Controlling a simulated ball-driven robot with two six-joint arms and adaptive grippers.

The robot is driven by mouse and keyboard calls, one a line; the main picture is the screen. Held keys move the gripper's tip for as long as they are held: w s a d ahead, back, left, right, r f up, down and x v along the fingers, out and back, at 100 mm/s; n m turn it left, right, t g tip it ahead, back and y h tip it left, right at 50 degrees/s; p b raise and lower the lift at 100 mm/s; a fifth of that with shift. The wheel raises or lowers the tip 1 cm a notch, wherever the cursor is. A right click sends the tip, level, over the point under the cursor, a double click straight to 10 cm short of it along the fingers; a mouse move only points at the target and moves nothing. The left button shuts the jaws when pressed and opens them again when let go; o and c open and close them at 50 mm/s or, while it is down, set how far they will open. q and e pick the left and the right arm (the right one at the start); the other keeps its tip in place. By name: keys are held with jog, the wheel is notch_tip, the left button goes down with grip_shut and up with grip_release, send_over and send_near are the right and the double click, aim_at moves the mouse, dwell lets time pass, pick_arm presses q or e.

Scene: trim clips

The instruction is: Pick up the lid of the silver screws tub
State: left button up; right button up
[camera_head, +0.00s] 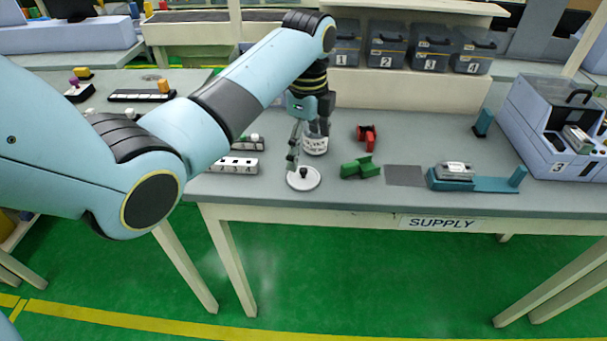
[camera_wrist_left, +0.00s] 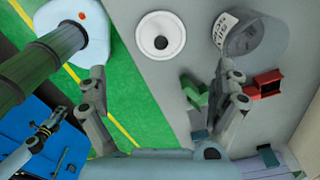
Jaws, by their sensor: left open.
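The lid (camera_head: 303,178) is a white disc with a black knob, lying flat on the grey table near its front edge. In the left wrist view the lid (camera_wrist_left: 150,48) lies beyond the fingertips, between their lines. My left gripper (camera_head: 306,148) is open and empty, pointing down above the lid and tub. It also shows in the wrist view (camera_wrist_left: 163,75).
A green clip part (camera_head: 360,168) and a red one (camera_head: 366,137) lie right of the tub. A white numbered strip (camera_head: 232,166) lies to the left. A teal fixture (camera_head: 495,184) stands further right. Grey numbered bins (camera_head: 387,50) line the back shelf.

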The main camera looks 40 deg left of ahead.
aim_at(306, 171)
pick_arm(q)
notch_tip(306, 171, down, 8)
jog(key=c, duration=1)
